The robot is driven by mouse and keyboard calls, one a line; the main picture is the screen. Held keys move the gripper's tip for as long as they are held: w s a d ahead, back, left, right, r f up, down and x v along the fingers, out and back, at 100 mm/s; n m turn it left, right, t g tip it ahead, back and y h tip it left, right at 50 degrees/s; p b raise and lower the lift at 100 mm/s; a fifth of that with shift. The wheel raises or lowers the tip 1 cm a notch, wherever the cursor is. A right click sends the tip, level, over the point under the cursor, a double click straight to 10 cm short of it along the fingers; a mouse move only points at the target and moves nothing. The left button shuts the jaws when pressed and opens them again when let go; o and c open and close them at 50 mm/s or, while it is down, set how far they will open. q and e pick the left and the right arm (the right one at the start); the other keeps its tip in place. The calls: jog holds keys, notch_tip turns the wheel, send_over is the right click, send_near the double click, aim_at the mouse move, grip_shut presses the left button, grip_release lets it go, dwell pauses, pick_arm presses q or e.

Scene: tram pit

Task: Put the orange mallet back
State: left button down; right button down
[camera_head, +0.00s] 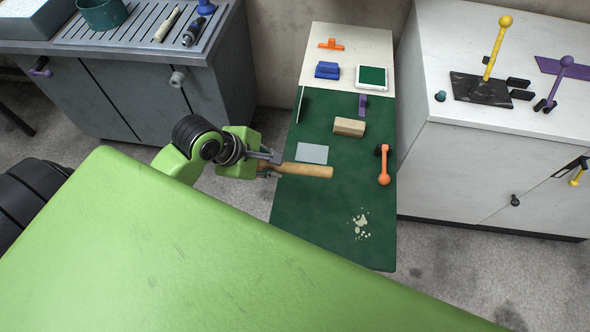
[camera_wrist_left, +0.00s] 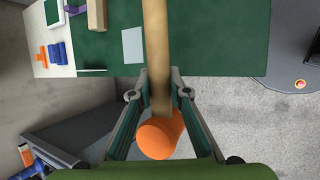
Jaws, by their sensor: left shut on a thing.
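My left gripper (camera_head: 272,164) is shut on the orange mallet. The mallet's wooden handle (camera_head: 308,170) sticks out to the right over the left edge of the green-topped bench (camera_head: 318,225). In the left wrist view, the orange head (camera_wrist_left: 160,137) lies on the near side of the fingers (camera_wrist_left: 159,88), and the handle (camera_wrist_left: 156,45) runs away between them toward the bench. The head is hidden by the gripper in the head view. My right gripper is not in view.
On the bench are a wooden block (camera_head: 349,127), a grey plate (camera_head: 312,153), an orange-handled tool (camera_head: 384,168) and pale flakes (camera_head: 359,224). A white-and-green tablet (camera_head: 372,77) and a blue object (camera_head: 327,70) sit at its far end. A white cabinet (camera_head: 470,170) stands close on the right.

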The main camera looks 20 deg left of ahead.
pick_arm(q)
jog(key=shift+s+a, duration=0.1)
jog(key=shift+a, duration=0.2)
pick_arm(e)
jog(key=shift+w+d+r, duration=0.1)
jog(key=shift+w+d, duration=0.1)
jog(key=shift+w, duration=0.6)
pick_arm(q)
jog(key=shift+d+f, duration=0.1)
